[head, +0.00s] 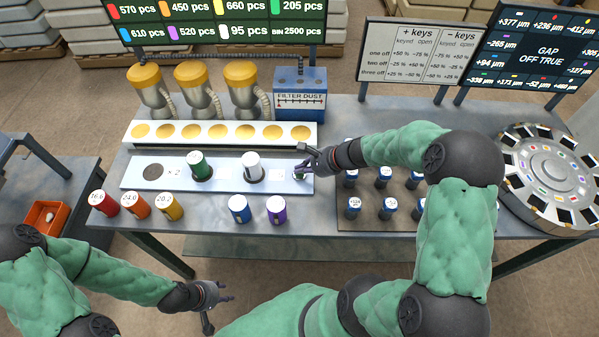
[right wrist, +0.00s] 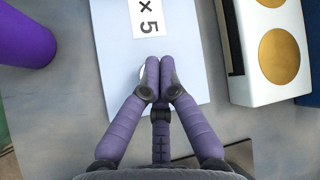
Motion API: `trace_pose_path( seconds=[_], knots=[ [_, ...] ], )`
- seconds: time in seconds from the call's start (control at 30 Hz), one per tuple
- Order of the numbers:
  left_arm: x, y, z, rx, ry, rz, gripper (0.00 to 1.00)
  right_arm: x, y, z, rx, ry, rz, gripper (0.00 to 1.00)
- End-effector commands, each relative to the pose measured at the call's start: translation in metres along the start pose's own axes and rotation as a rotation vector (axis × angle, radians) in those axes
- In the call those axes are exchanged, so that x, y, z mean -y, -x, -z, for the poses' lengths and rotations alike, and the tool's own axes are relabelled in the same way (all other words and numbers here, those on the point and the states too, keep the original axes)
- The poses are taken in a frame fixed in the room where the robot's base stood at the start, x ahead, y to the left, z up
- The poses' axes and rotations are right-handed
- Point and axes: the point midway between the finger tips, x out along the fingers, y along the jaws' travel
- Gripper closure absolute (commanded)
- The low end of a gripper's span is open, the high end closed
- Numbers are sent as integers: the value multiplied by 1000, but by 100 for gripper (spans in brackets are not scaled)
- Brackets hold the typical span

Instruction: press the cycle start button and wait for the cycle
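My right gripper (head: 302,163) is over the right end of the pale panel (head: 136,174) on the table. In the right wrist view its fingers (right wrist: 160,66) are together, with nothing seen between them. Their tips are over the panel, just below a "× 5" label (right wrist: 148,18). A small pale rounded edge (right wrist: 142,72) shows beside the tips; the rest is hidden by the fingers. I cannot tell whether this is the cycle start button, or whether the tips touch it. My left gripper (head: 220,312) is open and empty, in front of the table.
A green canister (head: 200,166) and a white canister (head: 252,167) stand on the panel. Red, orange, yellow, blue and purple canisters (head: 276,210) stand in front. Behind are a rail with gold discs (head: 217,123), hoppers and a blue filter dust box (head: 300,88). Blue-capped parts (head: 384,178) stand at right.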

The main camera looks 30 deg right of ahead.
Motion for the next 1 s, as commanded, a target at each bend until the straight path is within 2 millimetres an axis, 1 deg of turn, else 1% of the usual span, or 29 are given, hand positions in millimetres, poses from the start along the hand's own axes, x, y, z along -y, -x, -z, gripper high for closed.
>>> trace_pose_path(
  seconds=[0.5, 0.8, 1.0],
  knots=[
    [2, -6, 0, 0, 0, 0, 60, -3, -4, 3, 0, 0, -1, 100],
    [2, -5, 0, 0, 0, 0, 60, -3, -3, 2, 0, 0, -1, 100],
    [0, 0, 0, 0, 0, 0, 60, 1, 1, -1, 0, 0, -1, 100]
  ],
)
